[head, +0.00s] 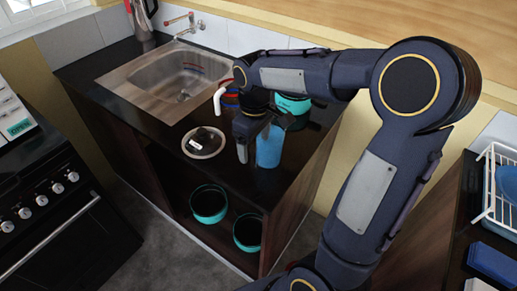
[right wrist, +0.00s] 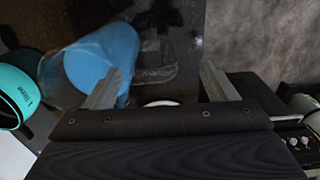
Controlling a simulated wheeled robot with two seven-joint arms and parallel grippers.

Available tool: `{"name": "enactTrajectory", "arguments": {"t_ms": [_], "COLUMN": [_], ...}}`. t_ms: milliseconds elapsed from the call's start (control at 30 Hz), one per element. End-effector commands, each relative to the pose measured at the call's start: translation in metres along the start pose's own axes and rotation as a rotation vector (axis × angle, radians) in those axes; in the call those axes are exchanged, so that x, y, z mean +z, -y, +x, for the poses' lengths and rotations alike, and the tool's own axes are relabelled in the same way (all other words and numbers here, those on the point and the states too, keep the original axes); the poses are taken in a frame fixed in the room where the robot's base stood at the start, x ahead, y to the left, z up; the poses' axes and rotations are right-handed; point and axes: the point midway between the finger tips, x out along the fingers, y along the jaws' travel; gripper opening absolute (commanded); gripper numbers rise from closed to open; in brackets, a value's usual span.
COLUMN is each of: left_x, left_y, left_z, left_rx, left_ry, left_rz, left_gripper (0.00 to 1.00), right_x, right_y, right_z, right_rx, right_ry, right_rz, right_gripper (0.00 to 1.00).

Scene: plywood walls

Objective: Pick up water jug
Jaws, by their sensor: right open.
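A blue, partly see-through jug (head: 269,148) stands on the dark counter near its front edge. I take it for the water jug. In the right wrist view the jug (right wrist: 98,62) shows at the upper left, clear-walled with blue inside. My right gripper (head: 249,150) is over the counter, just left of the jug in the head view. It also shows open in the right wrist view (right wrist: 161,82). One finger overlaps the jug's edge there, and the jug is not between the fingers. I cannot tell whether they touch. My left gripper is out of view.
A white-handled item (head: 219,101) and a teal pot (head: 292,104) stand behind. The sink (head: 175,82) is at the back left. A stove (head: 60,220) stands at left.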

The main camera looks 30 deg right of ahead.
Motion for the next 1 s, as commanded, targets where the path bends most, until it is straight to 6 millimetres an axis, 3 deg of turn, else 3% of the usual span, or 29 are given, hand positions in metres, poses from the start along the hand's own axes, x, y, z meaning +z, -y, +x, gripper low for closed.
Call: {"name": "enactTrajectory", "arguments": {"t_ms": [100,333,900,1000], "left_x": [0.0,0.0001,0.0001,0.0], "left_y": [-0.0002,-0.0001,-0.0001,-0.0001], "left_z": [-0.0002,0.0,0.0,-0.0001], "left_rx": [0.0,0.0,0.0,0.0], "left_ry": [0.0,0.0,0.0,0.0], "left_rz": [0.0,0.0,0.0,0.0], "left_gripper": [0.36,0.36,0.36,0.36], "right_x": [0.0019,0.0005,0.0012,0.0007], "right_y": [-0.0026,-0.0005,-0.0019,-0.0021], "right_z": [0.0096,0.0094,0.0097,0.0088], "right_rx": [-0.002,0.0,0.0,0.001], "right_ry": [0.0,-0.001,0.0,-0.003], "right_rz": [0.002,0.002,0.002,0.002], "right_gripper": [0.78,0.77,0.03,0.02]}}
